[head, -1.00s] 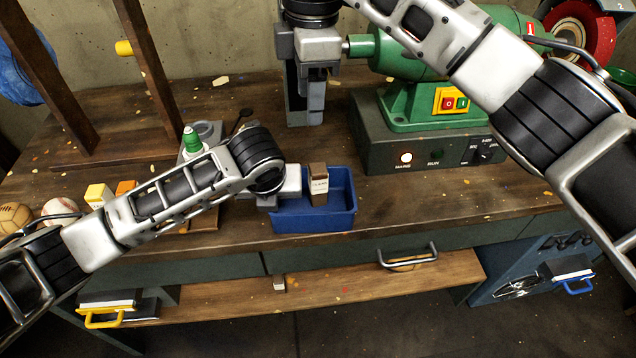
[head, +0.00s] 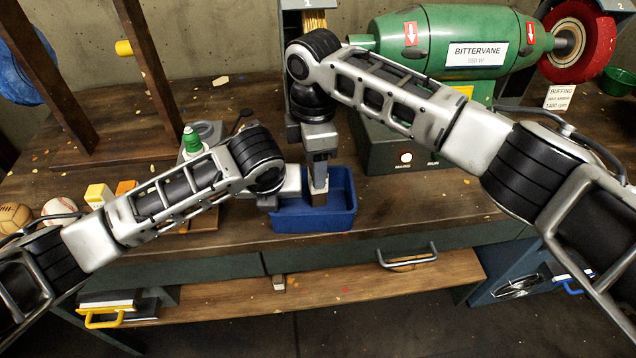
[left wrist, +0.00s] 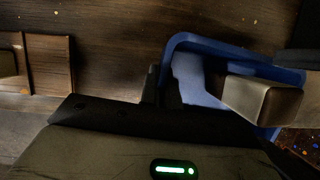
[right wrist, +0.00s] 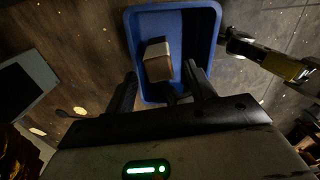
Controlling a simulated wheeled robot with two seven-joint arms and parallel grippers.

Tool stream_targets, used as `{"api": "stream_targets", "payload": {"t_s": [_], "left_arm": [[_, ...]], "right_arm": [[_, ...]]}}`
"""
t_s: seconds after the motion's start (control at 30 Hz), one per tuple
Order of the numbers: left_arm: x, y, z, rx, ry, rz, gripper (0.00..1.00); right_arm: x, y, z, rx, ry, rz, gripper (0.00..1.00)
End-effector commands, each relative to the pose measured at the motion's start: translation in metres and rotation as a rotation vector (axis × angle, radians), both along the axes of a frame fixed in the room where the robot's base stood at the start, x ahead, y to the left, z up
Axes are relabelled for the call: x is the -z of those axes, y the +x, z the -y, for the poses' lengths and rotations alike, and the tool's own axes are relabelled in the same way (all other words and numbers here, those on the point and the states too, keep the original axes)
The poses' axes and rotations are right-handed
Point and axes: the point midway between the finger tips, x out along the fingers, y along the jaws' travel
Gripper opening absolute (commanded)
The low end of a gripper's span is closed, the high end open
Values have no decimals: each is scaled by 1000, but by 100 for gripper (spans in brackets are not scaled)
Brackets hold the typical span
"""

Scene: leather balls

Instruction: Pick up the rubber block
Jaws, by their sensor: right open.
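The block (head: 319,198), brown with a pale face, stands in the blue bin (head: 340,221), mostly hidden by my right gripper in the head view. The right wrist view shows it (right wrist: 158,61) inside the bin, ahead of my right gripper (right wrist: 162,88), whose two fingers are apart with no contact visible. In the head view my right gripper (head: 319,172) points down over the block. My left gripper (left wrist: 163,86) is at the bin's left edge. The block (left wrist: 262,100) shows right of its fingers, not between them.
A green buffing machine (head: 450,35) with a red wheel (head: 583,42) stands behind right. A wooden frame (head: 147,90), a green-capped bottle (head: 192,140) and balls (head: 60,208) are on the left. A drawer handle (head: 408,257) sits below the bench edge. Bench right of the bin is clear.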

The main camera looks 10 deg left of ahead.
Motion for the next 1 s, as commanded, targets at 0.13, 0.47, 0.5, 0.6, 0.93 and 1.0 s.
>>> {"api": "stream_targets", "payload": {"t_s": [0.13, 0.47, 0.5, 0.6, 0.93, 1.0], "left_arm": [[-1, 1, 0, 0, -2, 3, 0], [-1, 1, 0, 0, -2, 3, 0], [-1, 1, 0, 0, -2, 3, 0], [-1, 1, 0, 0, -2, 3, 0], [-1, 1, 0, 0, -2, 3, 0], [-1, 1, 0, 0, -2, 3, 0]], "right_arm": [[15, 0, 0, -1, 0, 0, 55], [17, 0, 0, -1, 0, 1, 38], [17, 0, 0, -1, 0, 1, 27], [17, 0, 0, -1, 0, 1, 0], [12, 0, -1, -1, 2, 3, 0], [5, 1, -1, -2, 3, 4, 0]]}}
